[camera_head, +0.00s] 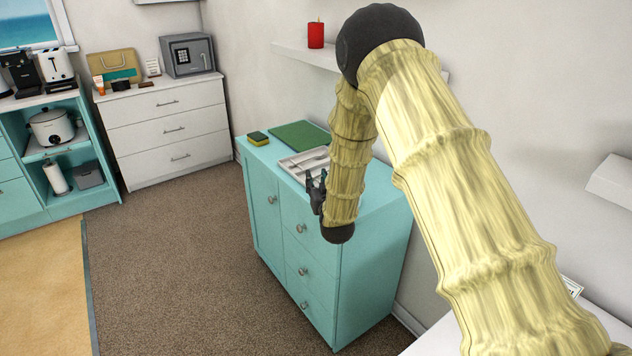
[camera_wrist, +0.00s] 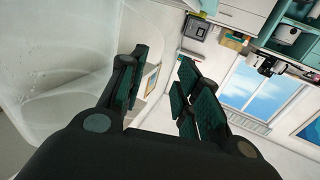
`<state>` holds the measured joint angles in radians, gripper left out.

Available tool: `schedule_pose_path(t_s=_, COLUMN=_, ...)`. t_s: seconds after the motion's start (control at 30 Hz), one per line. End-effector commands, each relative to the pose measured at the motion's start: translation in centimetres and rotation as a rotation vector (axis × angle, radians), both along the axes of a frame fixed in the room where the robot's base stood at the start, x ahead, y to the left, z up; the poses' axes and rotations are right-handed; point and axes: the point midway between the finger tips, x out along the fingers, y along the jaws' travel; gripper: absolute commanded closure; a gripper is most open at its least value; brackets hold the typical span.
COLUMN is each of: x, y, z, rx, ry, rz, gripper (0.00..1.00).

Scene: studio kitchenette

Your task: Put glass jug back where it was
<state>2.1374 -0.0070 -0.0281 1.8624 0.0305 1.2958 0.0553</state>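My gripper (camera_head: 317,186) is at the front edge of the teal cabinet (camera_head: 262,225), beside a cutlery tray (camera_head: 296,163). In the wrist view my gripper's fingers (camera_wrist: 165,92) stand apart, with no clear object between the pads. A large, clear, curved glass surface (camera_wrist: 50,60), apparently the glass jug, fills the left of the wrist view, close beside the left finger. I cannot tell whether it touches the finger. No jug shows in the head view; my arm covers part of the cabinet top there.
A green board (camera_head: 299,135) and a sponge (camera_head: 258,138) lie on the cabinet's far end. A shelf (camera_head: 300,52) with a red candle (camera_head: 316,35) is on the wall above. A white drawer unit (camera_head: 165,130) carries a safe (camera_head: 188,55). Carpet left of the cabinet is clear.

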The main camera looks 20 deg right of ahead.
Motion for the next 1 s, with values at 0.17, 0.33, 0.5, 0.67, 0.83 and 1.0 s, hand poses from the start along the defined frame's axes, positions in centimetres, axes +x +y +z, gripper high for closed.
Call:
schedule_pose_path(t_s=0.17, x=-0.7, y=0.0, z=0.1, rx=0.0, ry=0.002, rz=0.0, gripper=0.67)
schedule_pose_path(t_s=0.33, x=-3.3, y=0.1, z=0.0, rx=0.0, ry=0.003, rz=0.0, gripper=0.67)
schedule_pose_path(t_s=0.5, x=-6.5, y=0.2, z=0.0, rx=0.0, ry=0.002, rz=0.0, gripper=0.67)
schedule_pose_path(t_s=0.67, x=-9.2, y=0.4, z=0.1, rx=0.0, ry=0.002, rz=0.0, gripper=0.67)
schedule_pose_path(t_s=0.83, x=-11.1, y=0.4, z=0.1, rx=0.0, ry=0.001, rz=0.0, gripper=0.67)
schedule_pose_path(t_s=1.0, x=-11.9, y=0.5, z=0.2, rx=0.0, ry=0.0, rz=0.0, gripper=0.67)
